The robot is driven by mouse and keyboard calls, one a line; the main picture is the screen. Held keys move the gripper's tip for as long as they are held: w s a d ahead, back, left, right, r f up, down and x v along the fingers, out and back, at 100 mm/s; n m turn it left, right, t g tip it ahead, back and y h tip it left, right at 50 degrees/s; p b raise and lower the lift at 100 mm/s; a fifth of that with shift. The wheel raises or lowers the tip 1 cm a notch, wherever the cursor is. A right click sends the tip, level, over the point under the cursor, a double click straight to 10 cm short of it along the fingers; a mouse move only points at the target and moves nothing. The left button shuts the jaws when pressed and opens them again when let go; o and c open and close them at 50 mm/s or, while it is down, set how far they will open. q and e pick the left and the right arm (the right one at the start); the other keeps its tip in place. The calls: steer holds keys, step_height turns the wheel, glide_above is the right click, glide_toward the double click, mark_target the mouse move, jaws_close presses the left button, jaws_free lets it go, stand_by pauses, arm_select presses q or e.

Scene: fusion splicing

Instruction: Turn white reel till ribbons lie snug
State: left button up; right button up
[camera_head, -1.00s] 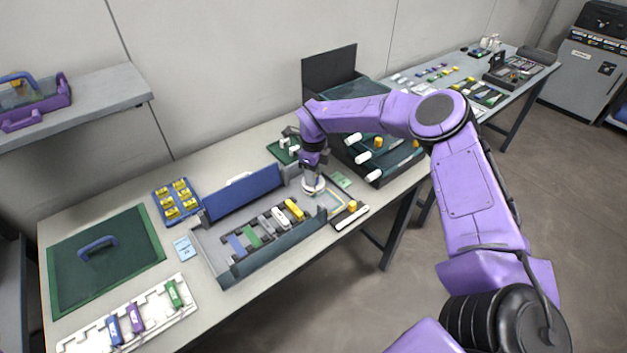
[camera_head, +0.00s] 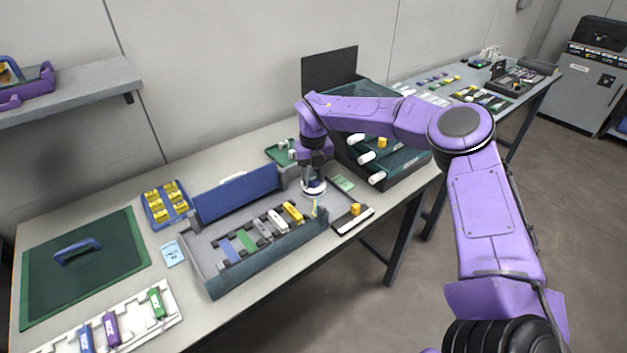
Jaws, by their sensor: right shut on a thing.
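The white reel (camera_head: 313,188) sits at the right end of the open grey tray (camera_head: 208,272), which has a raised blue lid. My right gripper (camera_head: 314,181) reaches down onto the reel from above and is shut on it. The gripper and wrist hide much of the reel's top. A thin yellow strand (camera_head: 314,208) shows just in front of the reel; how snugly the ribbons lie is too small to tell. My left gripper is not in view.
Several coloured modules (camera_head: 269,228) stand in the tray. A blue holder with yellow pieces (camera_head: 168,205), a green mat (camera_head: 80,262) and a white rack (camera_head: 135,325) lie left.

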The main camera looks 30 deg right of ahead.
mark_target(313, 178)
steer(key=shift+m+b, duration=0.5)
steer(key=shift+m, duration=0.3)
steer(key=shift+r, duration=0.1)
steer(key=o, duration=1)
steer(key=shift+o, duration=0.2)
step_height(313, 178, up, 10)
steer(key=shift+r+b, duration=0.2)
steer(key=shift+b, duration=0.2)
